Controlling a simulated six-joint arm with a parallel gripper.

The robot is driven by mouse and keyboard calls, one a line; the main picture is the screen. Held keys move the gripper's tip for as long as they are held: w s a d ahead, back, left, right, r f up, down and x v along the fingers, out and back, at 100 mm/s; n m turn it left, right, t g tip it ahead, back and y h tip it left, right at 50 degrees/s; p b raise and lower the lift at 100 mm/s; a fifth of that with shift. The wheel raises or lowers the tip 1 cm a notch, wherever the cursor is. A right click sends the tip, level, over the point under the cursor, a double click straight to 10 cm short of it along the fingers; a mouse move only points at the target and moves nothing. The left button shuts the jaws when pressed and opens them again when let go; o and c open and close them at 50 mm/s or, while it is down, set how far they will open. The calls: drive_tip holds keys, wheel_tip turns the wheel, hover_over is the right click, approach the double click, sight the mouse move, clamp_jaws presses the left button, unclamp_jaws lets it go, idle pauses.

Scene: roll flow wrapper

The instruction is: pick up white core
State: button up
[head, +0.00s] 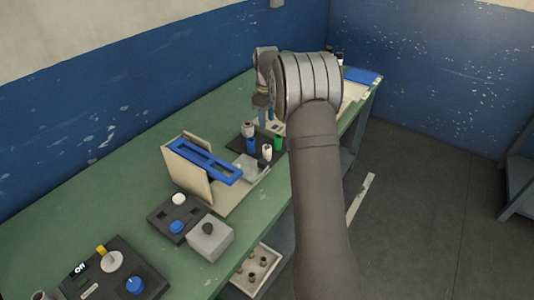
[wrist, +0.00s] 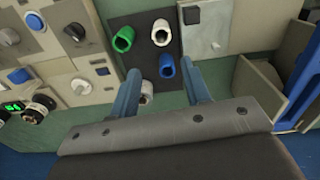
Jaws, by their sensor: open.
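A white core (head: 267,152) stands upright near the front of a dark tray (head: 236,145), and it shows in the wrist view (wrist: 161,32) as a hollow white cylinder beyond the fingertips. A second whitish core (head: 248,130) stands at the back of the tray. In the wrist view this second core (wrist: 147,91) is beside the left finger and partly hidden by it. A blue core (wrist: 167,66) and a green core (wrist: 123,39) stand on the same tray. My gripper (wrist: 161,74) is open and empty above the back part of the tray.
A beige stand with a blue frame (head: 205,160) rises beside the tray. A dark plate with knobs (head: 162,216), a grey box (head: 210,238) and a control panel (head: 115,270) are farther left. Bare green tabletop (head: 110,200) lies behind them.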

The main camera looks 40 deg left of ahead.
sight(267, 151)
wheel_tip(267, 151, down, 9)
drive_tip(key=shift+f, duration=0.2)
drive_tip(key=shift+s+d+f, duration=0.1)
drive_tip(key=shift+s+f, duration=0.05)
drive_tip(key=shift+f, duration=2.6)
drive_tip(key=c, duration=0.7)
